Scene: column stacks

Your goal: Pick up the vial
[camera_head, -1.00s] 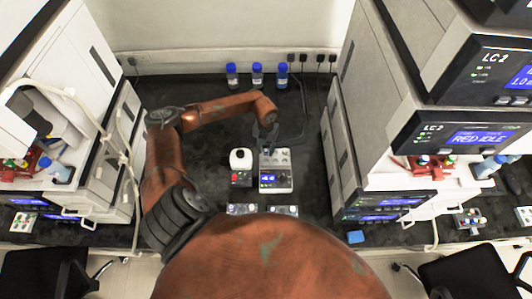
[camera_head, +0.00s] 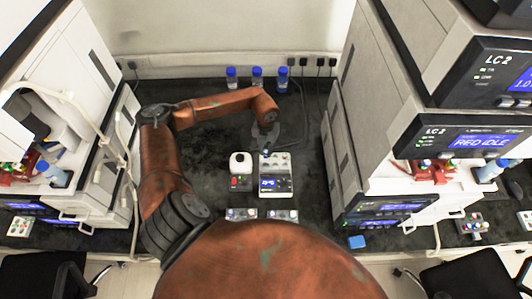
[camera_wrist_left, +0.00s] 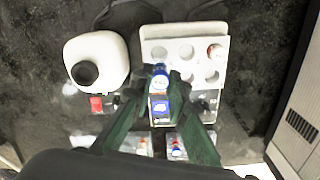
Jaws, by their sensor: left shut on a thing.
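A vial with a blue cap (camera_wrist_left: 160,72) sits between the fingertips of my left gripper (camera_wrist_left: 162,84) in the left wrist view. The gripper is shut on it, at the near left part of a white rack (camera_wrist_left: 187,31) with round holes. Whether the vial's lower end is still in a hole cannot be told. Another vial with a red cap (camera_wrist_left: 215,52) is in the rack's far right hole. In the head view my left gripper (camera_head: 266,150) is over the rack's back edge, and the vial is too small to make out clearly. My right gripper is not in view.
A white bottle with a black top (camera_wrist_left: 85,72) stands left of the rack. A device with a blue display (camera_head: 268,183) adjoins the rack. Several vials are in two small trays in front. Blue-capped bottles (camera_head: 257,78) stand at the back. Tall instruments flank the bench.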

